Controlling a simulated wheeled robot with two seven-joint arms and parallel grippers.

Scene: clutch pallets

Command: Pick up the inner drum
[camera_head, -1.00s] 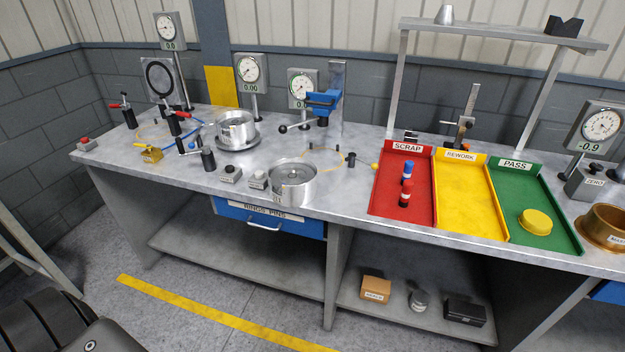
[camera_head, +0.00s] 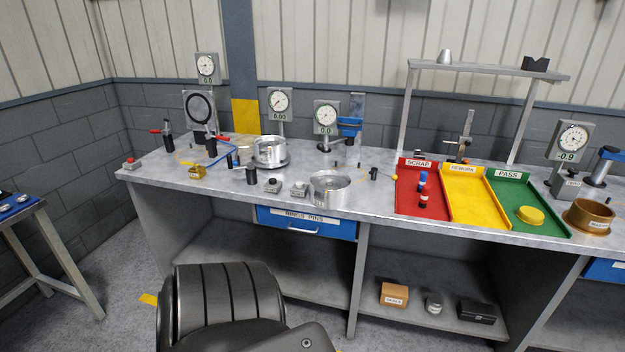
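Two silver drum-like cylinders are on the grey workbench (camera_head: 410,222). One silver drum (camera_head: 270,152) sits upright on a round dark base at the back left, in front of the dial gauges. The other silver drum (camera_head: 329,188) is open-topped and stands near the bench's front edge, above the blue drawer. Its front marking is too small to read, so I cannot tell which one is the inner drum. Neither of my grippers shows in the head view; only a dark part of my own body is at the bottom.
Red (camera_head: 418,205), yellow (camera_head: 476,205) and green (camera_head: 530,215) trays lie to the right, with a brass ring (camera_head: 589,217) beyond. Small button boxes (camera_head: 272,186) sit left of the front drum. A dial gauge (camera_head: 327,115) stands behind. A blue-topped table (camera_head: 18,206) is at far left.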

